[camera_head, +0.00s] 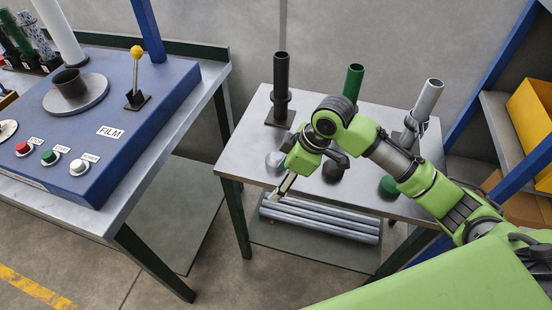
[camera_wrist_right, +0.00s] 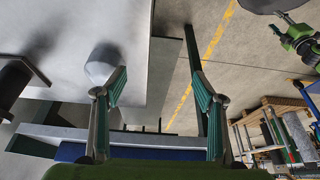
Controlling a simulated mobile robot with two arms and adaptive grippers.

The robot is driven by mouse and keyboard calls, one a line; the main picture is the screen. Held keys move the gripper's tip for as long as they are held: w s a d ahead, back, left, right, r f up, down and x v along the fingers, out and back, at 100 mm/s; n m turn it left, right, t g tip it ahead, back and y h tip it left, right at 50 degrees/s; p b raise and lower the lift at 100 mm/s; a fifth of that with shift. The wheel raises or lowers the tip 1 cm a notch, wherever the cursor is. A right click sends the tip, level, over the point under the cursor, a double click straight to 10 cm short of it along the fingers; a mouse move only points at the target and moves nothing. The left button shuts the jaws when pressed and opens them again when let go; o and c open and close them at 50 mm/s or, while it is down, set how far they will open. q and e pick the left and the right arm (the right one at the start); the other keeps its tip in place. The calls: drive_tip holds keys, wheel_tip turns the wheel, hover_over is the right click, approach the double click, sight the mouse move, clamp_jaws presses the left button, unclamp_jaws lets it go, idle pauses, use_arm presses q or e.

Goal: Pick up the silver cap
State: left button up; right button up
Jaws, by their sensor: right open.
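The silver cap (camera_head: 274,160) is a light grey rounded piece on the small metal table (camera_head: 240,147), near its left front part. In the right wrist view the silver cap (camera_wrist_right: 103,65) lies by the tip of the left-hand finger; I cannot tell whether they touch. My right gripper (camera_head: 283,189) is open and empty, over the table's front edge, just in front of the cap in the head view. Its two fingers stand wide apart in the wrist view (camera_wrist_right: 158,85), with the cap outside or at the edge of the gap.
A black post (camera_head: 281,75), a green post (camera_head: 353,82) and a grey post (camera_head: 428,100) stand along the table's back. A dark cap (camera_head: 332,172) and a green cap (camera_head: 389,187) lie nearby. Grey tubes (camera_head: 320,222) lie on the lower shelf. A blue machine (camera_head: 150,105) stands left.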

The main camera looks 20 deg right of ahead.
approach(280, 156)
drive_tip(key=x, duration=0.5)
drive_tip(key=shift+s+f, duration=0.2)
drive_tip(key=shift+f, duration=0.15)
drive_tip(key=shift+p+x, duration=0.65)
drive_tip(key=shift+x, duration=2.05)
drive_tip(key=shift+w+a+r, duration=0.1)
drive_tip(key=shift+w+r, duration=0.05)
drive_tip(key=c, duration=1.2)
